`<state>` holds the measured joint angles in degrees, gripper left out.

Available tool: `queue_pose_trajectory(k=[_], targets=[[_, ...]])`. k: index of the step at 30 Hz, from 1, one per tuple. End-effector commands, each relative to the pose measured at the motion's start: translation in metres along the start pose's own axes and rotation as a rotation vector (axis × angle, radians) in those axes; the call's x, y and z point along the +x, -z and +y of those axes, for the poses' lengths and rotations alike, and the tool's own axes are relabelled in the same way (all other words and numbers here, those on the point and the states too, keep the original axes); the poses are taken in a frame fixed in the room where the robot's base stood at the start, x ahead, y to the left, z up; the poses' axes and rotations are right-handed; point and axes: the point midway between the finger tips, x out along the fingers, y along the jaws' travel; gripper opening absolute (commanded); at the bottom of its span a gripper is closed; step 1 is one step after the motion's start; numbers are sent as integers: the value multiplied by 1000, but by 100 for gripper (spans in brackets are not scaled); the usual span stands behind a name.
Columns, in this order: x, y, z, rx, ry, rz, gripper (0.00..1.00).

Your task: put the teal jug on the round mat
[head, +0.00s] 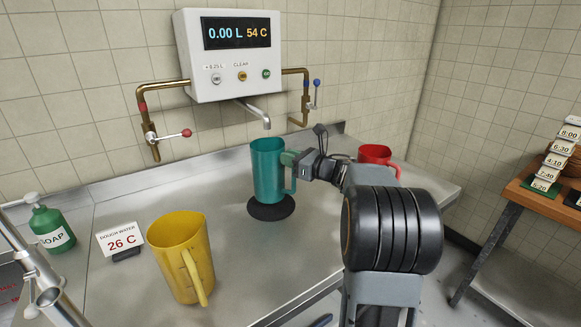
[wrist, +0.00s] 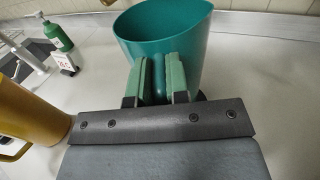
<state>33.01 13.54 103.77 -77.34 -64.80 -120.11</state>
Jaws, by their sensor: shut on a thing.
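The teal jug (head: 268,168) stands upright over the round black mat (head: 271,208) on the steel counter, below the dispenser spout. Its base appears to be on or just above the mat; I cannot tell if they touch. My gripper (head: 292,159) is at the jug's right side, shut on its handle. In the wrist view the green finger pads of my gripper (wrist: 160,82) close on the handle, with the open-topped teal jug (wrist: 165,32) just beyond. The mat is mostly hidden there.
A yellow jug (head: 183,255) stands front left, and a red jug (head: 375,155) stands behind my arm. A water dispenser (head: 232,55) with a spout (head: 256,112) hangs above. A sign (head: 121,241) and a soap bottle (head: 51,229) are at left.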

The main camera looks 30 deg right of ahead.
Motion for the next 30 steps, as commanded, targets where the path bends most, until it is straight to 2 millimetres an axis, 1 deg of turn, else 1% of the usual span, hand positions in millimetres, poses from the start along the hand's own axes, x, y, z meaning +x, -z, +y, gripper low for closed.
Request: queue_pose_trajectory(k=[6,9,25,26,30], targets=[[0,26,0,4,0,2,0],[0,32,0,3,1,0,0],[0,38,0,0,1,-1,0],[0,38,0,1,1,0,17],[0,37,0,1,1,0,31]])
